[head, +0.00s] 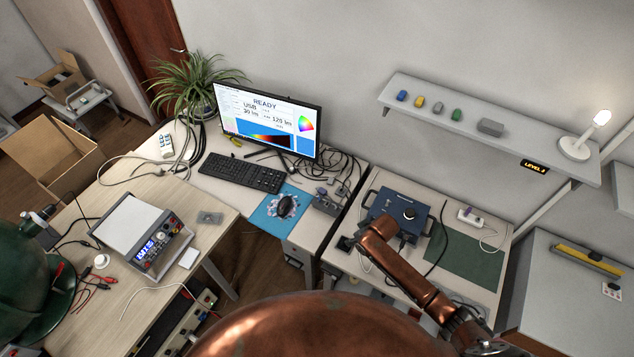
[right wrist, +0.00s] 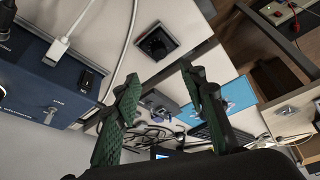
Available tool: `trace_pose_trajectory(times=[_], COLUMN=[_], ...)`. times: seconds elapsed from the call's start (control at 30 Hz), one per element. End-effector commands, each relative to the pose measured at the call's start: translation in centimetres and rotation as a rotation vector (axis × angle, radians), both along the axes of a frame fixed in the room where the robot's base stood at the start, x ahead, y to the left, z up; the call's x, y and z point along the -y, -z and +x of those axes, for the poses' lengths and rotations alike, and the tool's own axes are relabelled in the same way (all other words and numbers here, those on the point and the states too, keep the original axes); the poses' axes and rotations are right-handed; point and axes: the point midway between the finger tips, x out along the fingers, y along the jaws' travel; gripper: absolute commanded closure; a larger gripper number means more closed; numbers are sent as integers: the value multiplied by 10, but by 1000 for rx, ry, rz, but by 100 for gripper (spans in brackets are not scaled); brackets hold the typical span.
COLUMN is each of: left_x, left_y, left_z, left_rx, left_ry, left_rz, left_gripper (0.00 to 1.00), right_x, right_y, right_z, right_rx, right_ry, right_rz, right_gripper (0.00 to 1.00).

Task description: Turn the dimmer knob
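The dimmer knob (right wrist: 157,43) is a round black knob on a dark square plate with a light rim, seen upright and clear in the right wrist view. In the head view it is a small dark shape (head: 345,243) at the left edge of the right-hand table, beside my copper right arm. My right gripper (right wrist: 159,80) has two green ridged fingers spread apart with nothing between them. The knob shows beyond the fingertips, apart from them. The right gripper is hidden in the head view. My left gripper is in neither view.
A lit lamp (head: 575,147) stands on the wall shelf (head: 465,106). The monitor (head: 267,122) reads READY. A green mat (head: 465,254) lies clear.

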Motion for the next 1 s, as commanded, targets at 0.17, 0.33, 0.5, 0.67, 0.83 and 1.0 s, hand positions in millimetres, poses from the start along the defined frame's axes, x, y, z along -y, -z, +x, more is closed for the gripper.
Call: trace_pose_trajectory(times=[0.17,0.33,0.5,0.67,0.83,1.0], left_x=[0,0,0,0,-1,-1], left_y=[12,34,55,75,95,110], left_z=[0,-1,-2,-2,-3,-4], left_rx=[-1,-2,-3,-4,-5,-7], left_ry=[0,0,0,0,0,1], left_rz=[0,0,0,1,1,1], left_gripper=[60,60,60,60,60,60], right_x=[-7,-20,-29,-33,-32,-28], right_y=[6,17,26,31,35,35], right_z=[6,16,24,31,37,42], right_rx=[14,39,65,90,116,142], right_ry=[-185,-617,-1098,-1554,-2035,-2431], right_rz=[-64,-201,-332,-432,-502,-525], right_gripper=[61,61,61,61,61,61])
